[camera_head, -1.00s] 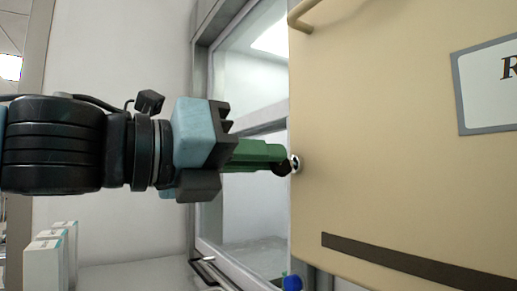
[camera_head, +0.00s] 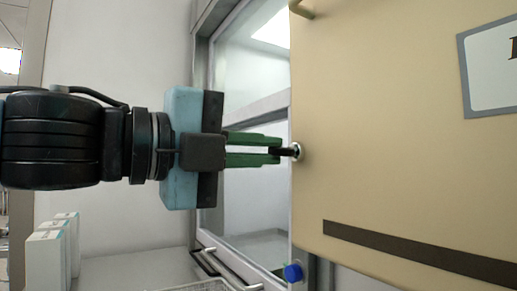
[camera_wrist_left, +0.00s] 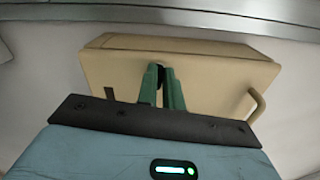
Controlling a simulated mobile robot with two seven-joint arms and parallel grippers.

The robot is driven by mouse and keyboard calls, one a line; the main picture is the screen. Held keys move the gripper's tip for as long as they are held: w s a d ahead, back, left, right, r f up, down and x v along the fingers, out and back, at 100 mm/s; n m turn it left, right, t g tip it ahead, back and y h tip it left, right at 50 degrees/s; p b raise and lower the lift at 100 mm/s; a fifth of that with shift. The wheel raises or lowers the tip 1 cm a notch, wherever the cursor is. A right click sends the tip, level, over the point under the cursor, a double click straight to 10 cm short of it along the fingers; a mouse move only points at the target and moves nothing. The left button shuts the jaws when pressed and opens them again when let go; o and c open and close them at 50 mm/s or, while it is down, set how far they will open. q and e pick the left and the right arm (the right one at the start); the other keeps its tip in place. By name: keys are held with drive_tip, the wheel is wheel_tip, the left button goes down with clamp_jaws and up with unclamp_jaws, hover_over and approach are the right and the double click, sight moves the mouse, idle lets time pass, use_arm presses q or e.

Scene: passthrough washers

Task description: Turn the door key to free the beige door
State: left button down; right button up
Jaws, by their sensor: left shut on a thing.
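The beige door (camera_head: 400,140) fills the right side of the head view and looks shut. It also shows in the left wrist view (camera_wrist_left: 215,75). The black door key (camera_head: 288,151) sits in a round silver lock (camera_head: 297,152) near the door's left edge. My left gripper (camera_head: 275,151) comes in from the left, its green fingers shut on the key. In the left wrist view the fingers (camera_wrist_left: 160,85) point at the door with the dark key between them. My right gripper is not in view.
A framed sign (camera_head: 487,75) and a brown strip (camera_head: 420,257) are on the door. A glass-fronted cabinet (camera_head: 245,130) stands behind my gripper. White boxes (camera_head: 45,255) and a blue cap (camera_head: 292,272) are below.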

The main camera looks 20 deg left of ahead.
use_arm(q)
drive_tip(key=shift+f+n, duration=0.15)
drive_tip(key=shift+n, duration=0.65)
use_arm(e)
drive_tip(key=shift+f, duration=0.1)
use_arm(q)
drive_tip(key=c, duration=1.5)
unclamp_jaws()
drive_tip(key=shift+c, duration=0.2)
